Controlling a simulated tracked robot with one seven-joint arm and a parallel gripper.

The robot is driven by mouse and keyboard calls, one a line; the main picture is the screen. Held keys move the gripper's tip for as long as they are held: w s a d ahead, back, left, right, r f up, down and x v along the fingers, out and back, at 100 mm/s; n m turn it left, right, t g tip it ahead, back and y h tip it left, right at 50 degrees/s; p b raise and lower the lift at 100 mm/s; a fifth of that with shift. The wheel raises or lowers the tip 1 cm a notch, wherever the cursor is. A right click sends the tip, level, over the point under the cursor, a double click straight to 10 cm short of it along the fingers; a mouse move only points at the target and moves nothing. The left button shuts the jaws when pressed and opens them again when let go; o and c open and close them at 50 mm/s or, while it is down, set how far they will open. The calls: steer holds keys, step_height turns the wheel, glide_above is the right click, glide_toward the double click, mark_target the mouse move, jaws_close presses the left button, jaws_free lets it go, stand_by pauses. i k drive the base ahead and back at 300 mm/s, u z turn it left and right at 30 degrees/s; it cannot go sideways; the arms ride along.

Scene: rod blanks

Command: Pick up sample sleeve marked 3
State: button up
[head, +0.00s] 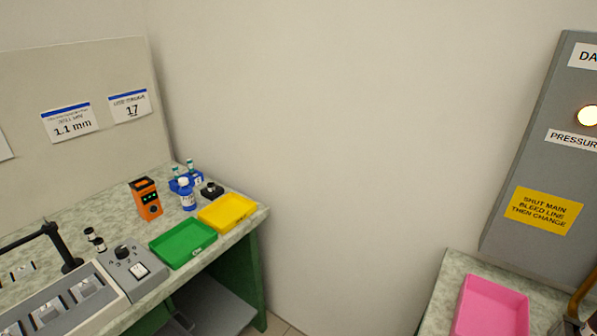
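No sleeve with a readable 3 shows in the head view. A blue rack (184,184) at the back corner of the left bench holds small teal-topped tubes (190,165); any marks on them are too small to read. Small dark cylindrical pieces (95,239) stand near the grey control box, and I cannot tell what they are. My gripper is not in view.
The left bench (110,207) carries an orange meter (146,199), a blue bottle (187,195), a green tray (183,243), a yellow tray (227,212) and a grey dial box (133,270). A pink tray (490,308) lies on the right bench below a grey panel (540,130).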

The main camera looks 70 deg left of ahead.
mark_target(211, 185)
steer(key=u, duration=0.1)
steer(key=k, duration=1.6)
steer(key=u, duration=2.1)
steer(key=i, duration=1)
steer(key=u, duration=0.05)
